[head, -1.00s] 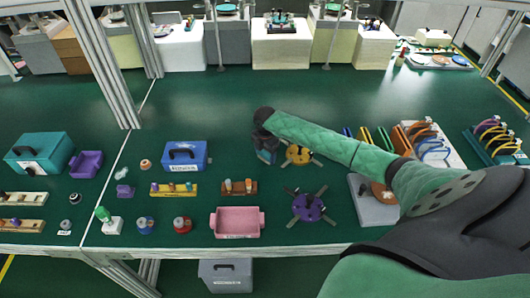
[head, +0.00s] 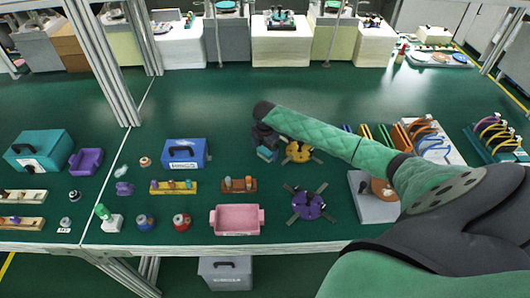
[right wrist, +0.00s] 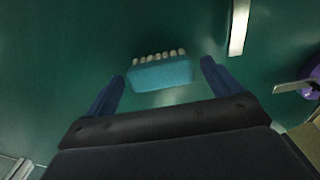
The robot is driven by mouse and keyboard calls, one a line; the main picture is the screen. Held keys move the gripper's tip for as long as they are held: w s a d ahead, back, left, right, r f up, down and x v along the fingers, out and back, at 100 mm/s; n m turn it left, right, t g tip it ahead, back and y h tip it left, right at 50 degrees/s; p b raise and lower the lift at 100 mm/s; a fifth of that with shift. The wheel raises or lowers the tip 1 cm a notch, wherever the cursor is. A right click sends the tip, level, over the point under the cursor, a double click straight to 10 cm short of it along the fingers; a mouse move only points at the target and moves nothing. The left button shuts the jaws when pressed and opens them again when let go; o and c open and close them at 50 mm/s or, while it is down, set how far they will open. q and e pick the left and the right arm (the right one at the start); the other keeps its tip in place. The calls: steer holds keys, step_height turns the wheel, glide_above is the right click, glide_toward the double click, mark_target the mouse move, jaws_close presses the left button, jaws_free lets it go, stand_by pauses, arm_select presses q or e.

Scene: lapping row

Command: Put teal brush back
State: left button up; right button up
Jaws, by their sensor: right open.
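The teal brush (right wrist: 160,74) is a small block with a row of pale bristles along one side. In the right wrist view it lies on the dark green surface between the tips of my right gripper (right wrist: 162,69), with a gap on each side. The gripper is open and empty. In the head view my right gripper (head: 265,143) points down over the table, left of the yellow round fixture. A bit of teal (head: 268,155) shows just below it, partly hidden by the hand. My left gripper is not in view.
The yellow fixture (head: 299,151) and purple fixture (head: 307,206) stand close to the right hand. A blue box (head: 184,154), brown block rack (head: 238,186) and pink tray (head: 237,219) lie to the left and front. The table behind the hand is clear.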

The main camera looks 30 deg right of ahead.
mark_target(265, 150)
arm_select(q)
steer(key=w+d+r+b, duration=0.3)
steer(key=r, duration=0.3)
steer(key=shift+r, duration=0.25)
arm_select(e)
step_height(265, 150, up, 11)
